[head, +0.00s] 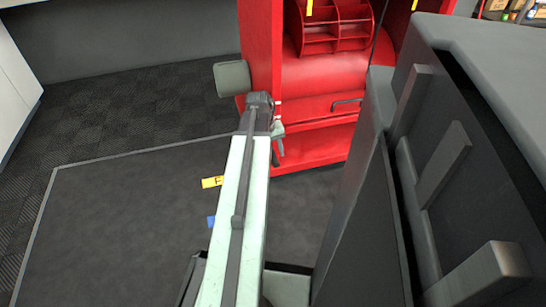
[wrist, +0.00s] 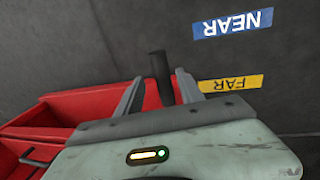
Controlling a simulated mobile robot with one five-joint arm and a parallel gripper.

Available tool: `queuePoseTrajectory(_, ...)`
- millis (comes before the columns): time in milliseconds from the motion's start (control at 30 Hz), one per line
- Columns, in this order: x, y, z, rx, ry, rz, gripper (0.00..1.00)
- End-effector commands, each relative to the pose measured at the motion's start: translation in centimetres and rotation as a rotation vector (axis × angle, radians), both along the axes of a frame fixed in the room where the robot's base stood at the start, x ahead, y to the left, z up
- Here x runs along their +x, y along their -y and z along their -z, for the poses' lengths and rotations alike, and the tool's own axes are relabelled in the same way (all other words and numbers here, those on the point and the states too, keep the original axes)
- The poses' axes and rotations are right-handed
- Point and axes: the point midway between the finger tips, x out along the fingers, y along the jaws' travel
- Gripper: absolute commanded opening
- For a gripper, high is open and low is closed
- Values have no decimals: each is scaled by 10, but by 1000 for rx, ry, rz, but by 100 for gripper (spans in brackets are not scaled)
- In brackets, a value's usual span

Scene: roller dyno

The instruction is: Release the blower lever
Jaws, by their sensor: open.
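A dark upright rod, which looks like the blower lever (wrist: 159,73), stands between the two fingers of my gripper (wrist: 160,84) in the wrist view. The fingers are apart, with a visible gap on the rod's left side and a narrower one on its right. The rod's lower end is hidden behind my gripper body. In the head view my gripper (head: 278,141) is small and partly hidden at the far end of my arm, beside the red unit (head: 262,45). The lever cannot be clearly made out there.
A yellow FAR label (wrist: 231,84) and a blue NEAR label (wrist: 233,24) lie on the dark floor. The red unit has a lower ledge with a dark handle (head: 347,102). A large dark machine (head: 470,120) fills the right side. The floor mat at left is clear.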

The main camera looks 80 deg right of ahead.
Motion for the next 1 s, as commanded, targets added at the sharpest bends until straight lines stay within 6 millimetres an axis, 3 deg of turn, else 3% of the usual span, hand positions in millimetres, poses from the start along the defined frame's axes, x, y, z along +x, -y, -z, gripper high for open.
queuePoseTrajectory(67, 0, 0, -1, 0, 0, 0, 39)
queuePoseTrajectory(200, 0, 0, -1, 0, 0, 1, 0)
queuePoseTrajectory(1000, -5, 2, -1, -6, -5, 5, 0)
